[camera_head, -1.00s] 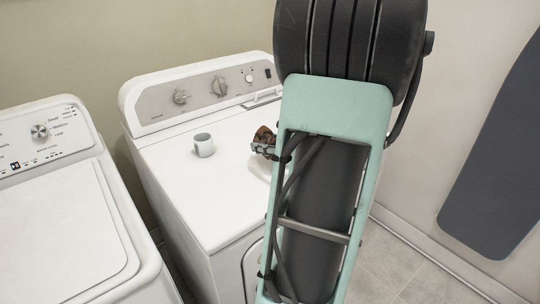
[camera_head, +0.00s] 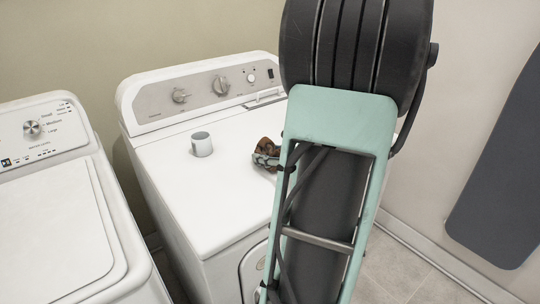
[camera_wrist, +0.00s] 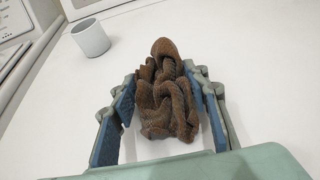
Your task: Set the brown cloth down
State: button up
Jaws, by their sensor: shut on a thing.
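The brown cloth (camera_wrist: 165,95) is a crumpled bundle between the two blue-padded fingers of my gripper (camera_wrist: 165,105) in the wrist view. The right finger touches it; a gap shows beside part of the left finger. In the head view the cloth (camera_head: 268,147) shows at the left edge of my arm, over the white top of the right-hand machine (camera_head: 205,210). My gripper (camera_head: 266,160) is mostly hidden there behind my arm. The cloth is at or just above the machine top; I cannot tell whether it touches.
A small white-grey cup (camera_head: 201,144) stands on the machine top, left of the cloth; it also shows in the wrist view (camera_wrist: 90,37). Another white machine (camera_head: 55,220) stands at left. A dark ironing board (camera_head: 505,170) is at the right wall. The machine top's front is clear.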

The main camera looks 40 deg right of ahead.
jog(key=o, duration=1.1)
jog(key=shift+f, duration=0.1)
jog(key=shift+o, duration=0.2)
jog(key=shift+r, duration=0.2)
jog(key=p+v, duration=0.2)
jog(key=v, duration=1)
jog(key=shift+w, duration=0.1)
